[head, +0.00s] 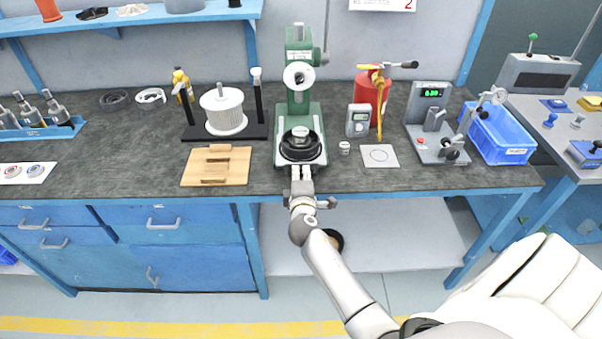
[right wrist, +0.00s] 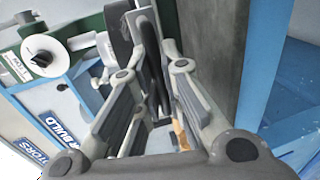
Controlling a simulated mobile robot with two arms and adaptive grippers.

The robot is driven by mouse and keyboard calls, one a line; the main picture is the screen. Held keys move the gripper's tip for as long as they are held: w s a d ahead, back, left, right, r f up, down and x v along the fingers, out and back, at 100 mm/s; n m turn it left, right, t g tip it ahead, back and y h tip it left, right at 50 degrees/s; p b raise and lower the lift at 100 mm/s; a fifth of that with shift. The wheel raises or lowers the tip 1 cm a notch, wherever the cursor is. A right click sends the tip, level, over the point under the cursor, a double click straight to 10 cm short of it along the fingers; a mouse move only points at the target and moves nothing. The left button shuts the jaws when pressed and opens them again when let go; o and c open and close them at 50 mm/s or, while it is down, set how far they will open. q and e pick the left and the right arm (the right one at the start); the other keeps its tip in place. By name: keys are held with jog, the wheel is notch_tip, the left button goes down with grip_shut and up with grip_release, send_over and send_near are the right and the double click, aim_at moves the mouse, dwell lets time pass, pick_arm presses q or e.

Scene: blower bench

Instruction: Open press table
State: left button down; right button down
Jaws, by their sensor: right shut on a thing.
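The green press (head: 301,95) stands on the bench in the middle of the head view. Its press table (head: 300,152) is a dark round plate low at its front, with a small metal part (head: 299,133) on it. My right gripper (head: 301,178) is at the front edge of the press table and is shut on it. The exact contact is hard to make out. In the right wrist view, the fingers (right wrist: 150,85) close around a dark edge, and the press's green body (right wrist: 35,60) shows at the upper left. My left gripper is not in view.
A wooden board (head: 217,178) and a white spool on a black stand (head: 188,133) are left of the press. A grey meter (head: 359,120), a red extinguisher (head: 370,92), a white card (head: 380,156) and a blue bin (head: 503,153) are to the right.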

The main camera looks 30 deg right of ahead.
jog(key=c, duration=1.5)
grip_release()
jog(key=shift+c, duration=0.2)
jog(key=v, duration=1.2)
